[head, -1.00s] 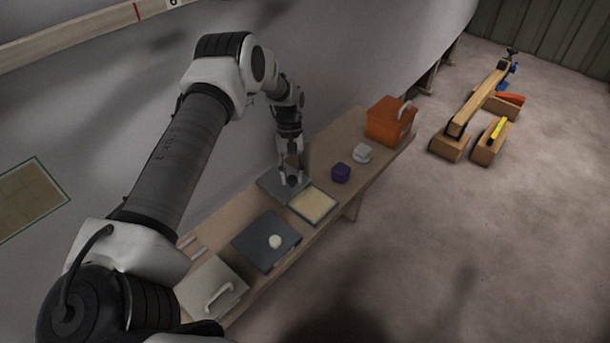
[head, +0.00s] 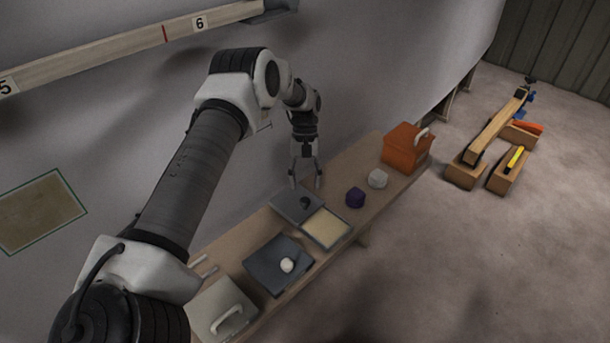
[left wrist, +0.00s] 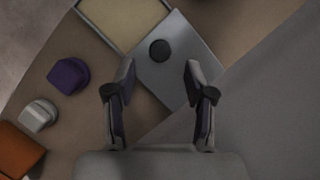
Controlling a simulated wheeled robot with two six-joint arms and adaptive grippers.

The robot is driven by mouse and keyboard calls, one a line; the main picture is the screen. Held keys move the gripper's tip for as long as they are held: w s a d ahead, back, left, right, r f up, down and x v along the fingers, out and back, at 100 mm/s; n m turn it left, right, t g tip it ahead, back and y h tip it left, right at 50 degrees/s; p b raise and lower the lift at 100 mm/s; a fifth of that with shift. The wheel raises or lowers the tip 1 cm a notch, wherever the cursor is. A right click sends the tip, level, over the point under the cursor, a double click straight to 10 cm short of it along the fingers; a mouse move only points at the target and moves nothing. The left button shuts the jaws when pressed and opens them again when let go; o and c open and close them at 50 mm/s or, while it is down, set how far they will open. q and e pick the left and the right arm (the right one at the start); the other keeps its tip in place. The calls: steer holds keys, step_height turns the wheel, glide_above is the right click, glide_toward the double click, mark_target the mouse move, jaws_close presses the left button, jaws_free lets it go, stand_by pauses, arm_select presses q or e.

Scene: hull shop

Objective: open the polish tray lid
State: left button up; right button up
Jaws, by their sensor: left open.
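A shallow tray (head: 327,228) with a pale cream inside stands uncovered on the bench; it also shows in the left wrist view (left wrist: 122,18). A flat grey lid (head: 287,206) with a round black knob (head: 305,202) lies at the tray's wall-side edge, off the cream area. My right gripper is out of view.
A dark square lid (head: 266,270) with a white knob, and a pale box (head: 215,303) with a handle, stand nearer on the bench. A purple piece (head: 355,197), a whitish piece (head: 377,178) and an orange box (head: 404,150) stand farther along. The grey hull wall is close behind.

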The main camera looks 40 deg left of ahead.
arm_select(q)
steer(key=v, duration=0.7)
